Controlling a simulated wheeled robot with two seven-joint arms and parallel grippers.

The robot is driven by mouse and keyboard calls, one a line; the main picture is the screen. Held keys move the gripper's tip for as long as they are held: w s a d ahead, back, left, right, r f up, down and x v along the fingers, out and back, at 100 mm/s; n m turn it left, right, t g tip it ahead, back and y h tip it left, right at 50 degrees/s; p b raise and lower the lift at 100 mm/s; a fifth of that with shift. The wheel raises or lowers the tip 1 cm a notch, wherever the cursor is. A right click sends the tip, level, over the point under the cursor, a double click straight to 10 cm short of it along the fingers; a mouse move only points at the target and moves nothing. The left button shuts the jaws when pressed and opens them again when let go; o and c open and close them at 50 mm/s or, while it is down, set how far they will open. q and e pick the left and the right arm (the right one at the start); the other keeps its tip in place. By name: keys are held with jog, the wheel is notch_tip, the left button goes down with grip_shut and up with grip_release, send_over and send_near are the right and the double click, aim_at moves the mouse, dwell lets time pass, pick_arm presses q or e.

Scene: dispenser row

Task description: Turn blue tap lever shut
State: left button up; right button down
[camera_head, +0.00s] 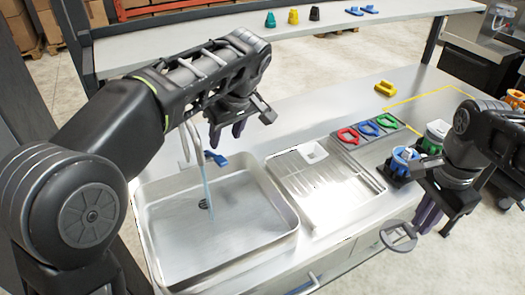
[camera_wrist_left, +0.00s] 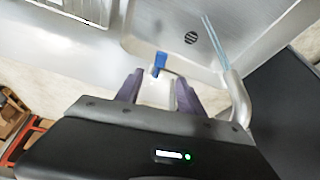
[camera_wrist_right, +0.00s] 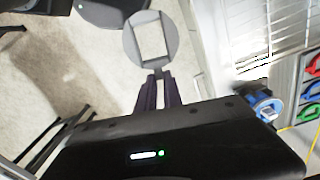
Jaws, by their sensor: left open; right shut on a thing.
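The blue tap lever (camera_head: 216,158) is behind the sink (camera_head: 165,264). In the left wrist view the blue lever (camera_wrist_left: 160,63) shows just beyond and between my fingertips. A thin stream of water (camera_head: 207,185) falls from the curved tap spout (camera_head: 190,138) into the sink. My left gripper (camera_head: 228,130) is open and empty, above and behind the lever; I see no contact. My right gripper (camera_wrist_right: 158,78) is shut on a grey round-headed tool (camera_head: 398,236) with a squarish opening, which also shows in the right wrist view (camera_wrist_right: 131,52). It holds the tool off the counter's front right.
A blue-rimmed container (camera_head: 403,160) stands near my right arm. A yellow block (camera_head: 385,88) lies farther back.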

aim_at(220, 158)
pick_arm(q)
jog(key=p+x, duration=0.1)
jog(key=x, duration=0.8)
jog(key=shift+f, duration=0.25)
jog(key=shift+c, duration=0.3)
grip_shut()
dwell(0.6)
